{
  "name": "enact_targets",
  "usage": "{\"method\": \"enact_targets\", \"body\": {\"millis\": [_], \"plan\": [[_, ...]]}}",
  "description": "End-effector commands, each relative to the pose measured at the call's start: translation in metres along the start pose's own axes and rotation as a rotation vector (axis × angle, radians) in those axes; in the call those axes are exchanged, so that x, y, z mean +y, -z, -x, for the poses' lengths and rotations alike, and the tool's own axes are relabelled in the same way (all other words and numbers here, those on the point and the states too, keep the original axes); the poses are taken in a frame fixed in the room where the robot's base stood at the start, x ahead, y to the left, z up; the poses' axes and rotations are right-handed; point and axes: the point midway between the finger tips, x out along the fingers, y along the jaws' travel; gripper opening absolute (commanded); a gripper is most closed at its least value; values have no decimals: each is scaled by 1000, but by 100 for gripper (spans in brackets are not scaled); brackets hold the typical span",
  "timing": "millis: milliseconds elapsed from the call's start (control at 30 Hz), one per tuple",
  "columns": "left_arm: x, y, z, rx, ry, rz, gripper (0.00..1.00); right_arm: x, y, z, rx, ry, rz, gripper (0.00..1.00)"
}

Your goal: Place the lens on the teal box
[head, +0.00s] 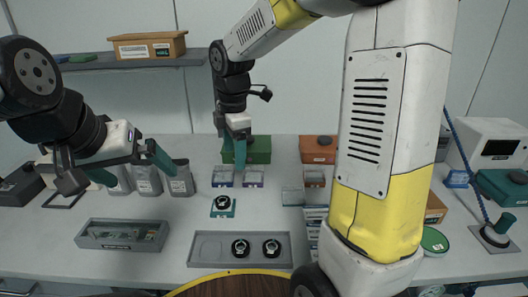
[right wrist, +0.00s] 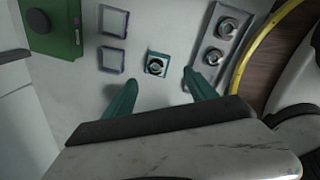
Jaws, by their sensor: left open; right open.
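A small teal box (head: 222,213) lies flat on the table in the head view. A black ring-shaped lens (head: 222,202) sits on top of it. In the right wrist view the teal box (right wrist: 150,73) and the lens (right wrist: 156,66) show just beyond my fingertips. My right gripper (head: 239,165) is open and empty, above and behind the box in the head view; its teal fingers (right wrist: 160,78) are apart in the wrist view. My left gripper (head: 136,172) is open and empty at the left, near grey pouches.
A grey tray (head: 210,260) in front holds two similar black round parts (head: 240,248). Another grey tray (head: 100,244) lies front left. Grey pouches (head: 180,178) stand at the left. A green box (head: 258,150) and small clear cases (head: 254,178) are behind. Bare table lies left of the teal box.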

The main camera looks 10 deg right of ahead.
Motion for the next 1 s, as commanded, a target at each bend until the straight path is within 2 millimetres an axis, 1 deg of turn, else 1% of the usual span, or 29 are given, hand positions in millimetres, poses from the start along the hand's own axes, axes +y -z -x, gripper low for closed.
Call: {"method": "enact_targets", "body": {"millis": [33, 100, 167, 300, 400, 500, 600, 700, 800, 1000], "plan": [[0, 0, 0, 0, 0, 0, 100, -13, -8, 17, 1, -37, -123, 66], [0, 0, 0, 0, 0, 0, 100, -31, -18, 34, 14, -78, -310, 66], [0, 0, 0, 0, 0, 0, 100, -46, -25, 48, 31, -115, -471, 66], [0, 0, 0, 0, 0, 0, 100, -85, -38, 72, 100, -192, -844, 66], [0, 0, 0, 0, 0, 0, 100, -113, -44, 84, 172, -238, -1106, 66], [0, 0, 0, 0, 0, 0, 100, -138, -47, 92, 257, -271, -1344, 66], [0, 0, 0, 0, 0, 0, 100, -157, -48, 96, 338, -287, -1534, 66], [0, 0, 0, 0, 0, 0, 100, -169, -48, 97, 400, -290, -1665, 66], [0, 0, 0, 0, 0, 0, 100, -175, -48, 97, 434, -290, -1734, 66], [0, 0, 0, 0, 0, 0, 100, -177, -48, 97, 445, -288, -1758, 66]]}}
